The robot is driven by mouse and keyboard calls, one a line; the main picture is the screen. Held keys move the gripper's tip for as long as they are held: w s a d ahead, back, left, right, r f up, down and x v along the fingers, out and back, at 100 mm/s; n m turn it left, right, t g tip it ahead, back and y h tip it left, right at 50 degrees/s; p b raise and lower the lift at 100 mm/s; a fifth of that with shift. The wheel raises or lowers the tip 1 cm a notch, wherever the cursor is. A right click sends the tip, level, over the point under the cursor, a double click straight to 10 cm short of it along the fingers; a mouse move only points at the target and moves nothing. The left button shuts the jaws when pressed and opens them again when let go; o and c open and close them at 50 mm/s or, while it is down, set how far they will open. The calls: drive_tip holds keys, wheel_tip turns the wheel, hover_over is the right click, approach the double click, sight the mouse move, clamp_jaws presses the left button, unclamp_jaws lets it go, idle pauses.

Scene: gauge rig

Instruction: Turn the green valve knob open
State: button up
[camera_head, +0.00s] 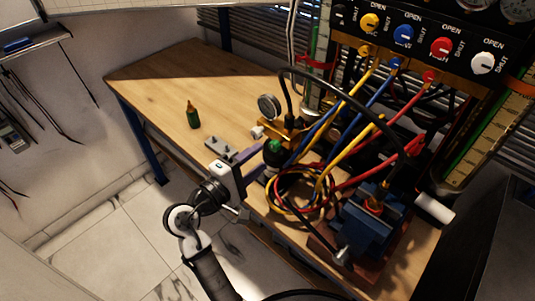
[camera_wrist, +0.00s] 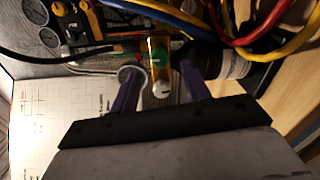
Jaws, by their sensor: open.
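The green valve knob (camera_head: 274,146) sits low on the bench fittings, left of the coiled hoses. In the wrist view the green part (camera_wrist: 158,58) shows beside a brass-coloured body, with a round silver end (camera_wrist: 161,90) nearer me. My gripper (camera_head: 256,160) is at the bench edge, just left of the knob. Its two purple fingers are open, one on each side of the brass and green fitting in the wrist view (camera_wrist: 160,74). I cannot tell whether either finger touches it. The knob's marking is too small to read.
Yellow, blue, red and white hoses knobs stand on the black panel (camera_head: 425,38). Coiled hoses (camera_head: 300,190) and a blue vise (camera_head: 370,220) crowd the right. A pressure gauge (camera_head: 268,106) stands behind.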

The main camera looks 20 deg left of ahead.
drive_tip(key=b+v, duration=0.1)
drive_tip(key=v, duration=0.7)
drive_tip(key=shift+b, duration=0.3)
drive_tip(key=shift+a, duration=0.1)
